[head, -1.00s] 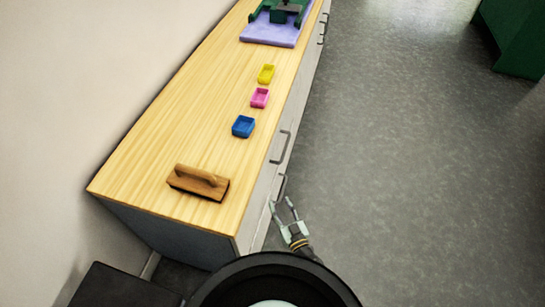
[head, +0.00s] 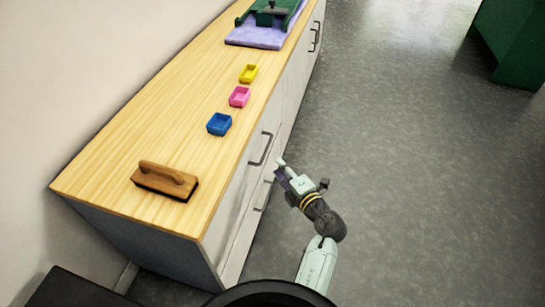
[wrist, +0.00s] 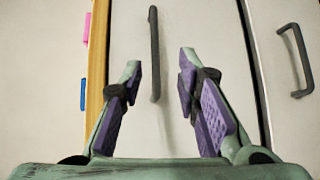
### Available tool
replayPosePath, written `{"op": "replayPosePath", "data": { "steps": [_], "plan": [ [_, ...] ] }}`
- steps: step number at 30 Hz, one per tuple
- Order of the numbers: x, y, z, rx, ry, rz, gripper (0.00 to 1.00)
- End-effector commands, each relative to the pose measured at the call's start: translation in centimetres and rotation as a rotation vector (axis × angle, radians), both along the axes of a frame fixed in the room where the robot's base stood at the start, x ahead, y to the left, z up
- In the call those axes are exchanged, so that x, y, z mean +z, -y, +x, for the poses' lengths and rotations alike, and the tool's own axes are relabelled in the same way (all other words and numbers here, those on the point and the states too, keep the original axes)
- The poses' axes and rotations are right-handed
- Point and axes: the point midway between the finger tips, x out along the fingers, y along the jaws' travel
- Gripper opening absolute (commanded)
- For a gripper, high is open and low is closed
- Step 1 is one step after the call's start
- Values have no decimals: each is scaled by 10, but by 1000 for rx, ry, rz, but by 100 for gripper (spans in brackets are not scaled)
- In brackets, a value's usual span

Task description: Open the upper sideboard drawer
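The sideboard (head: 150,130) has a light wood top and pale fronts. The upper drawer (head: 238,188) looks shut, with a dark bar handle (head: 261,149). In the wrist view this handle (wrist: 154,55) stands upright near the wood edge, between the lines of my two fingers. My gripper (head: 280,168) is in front of the sideboard, close to the handle. In the wrist view it (wrist: 159,62) is open and empty, with purple pads. I cannot tell whether the fingertips reach past the handle bar. The lower handle (wrist: 297,60) is to the right there.
On the top are a wooden brush (head: 165,180), a blue tray (head: 219,124), a pink tray (head: 239,97) and a yellow tray (head: 249,73). A green device (head: 272,16) stands on a purple mat (head: 255,38) at the far end.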

Motion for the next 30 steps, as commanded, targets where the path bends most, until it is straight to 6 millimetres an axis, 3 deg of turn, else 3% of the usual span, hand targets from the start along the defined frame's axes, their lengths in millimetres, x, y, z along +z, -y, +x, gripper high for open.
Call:
{"op": "replayPosePath", "data": {
  "steps": [5, 21, 30],
  "plan": [
    [8, -2, 8, -3, 33, -77, 30],
    [-5, -41, 87, -4, 30, -69, 30],
    [-7, -46, 96, -4, 29, -69, 30]
  ]
}}
